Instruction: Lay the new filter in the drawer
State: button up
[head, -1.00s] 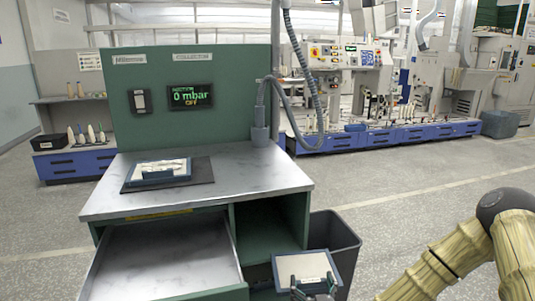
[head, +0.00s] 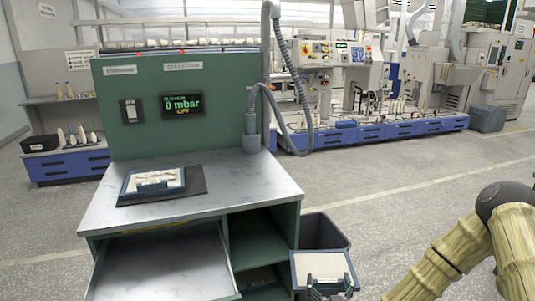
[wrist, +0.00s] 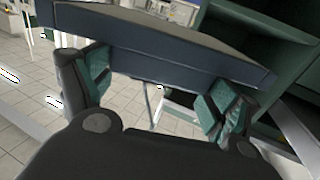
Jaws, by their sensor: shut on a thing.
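My gripper (head: 328,289) is shut on a filter (head: 322,267), a blue-grey frame with a pale flat pad facing up. It is held low at the cabinet's right front, overlapping the bin in view. In the wrist view, the filter's frame edge (wrist: 170,45) spans between the green-padded fingers (wrist: 160,90). The drawer (head: 165,262) is pulled out at the lower left, and its visible floor is bare and pale. Its front is cut off by the picture edge. The filter is to the right of the drawer, apart from it.
A similar blue frame (head: 131,192) with pale lumps lies on a dark mat (head: 190,194) on the worktop (head: 240,190). An open shelf compartment (head: 258,238) lies between drawer and held filter. A grey bin (head: 342,238) stands behind the filter. A hose hangs above the worktop's right.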

jog(key=s+r+p, duration=0.4)
jog(key=r+p, duration=0.7)
jog(key=r, duration=0.3)
jog(key=s+f, duration=0.6)
jog(key=f, duration=0.2)
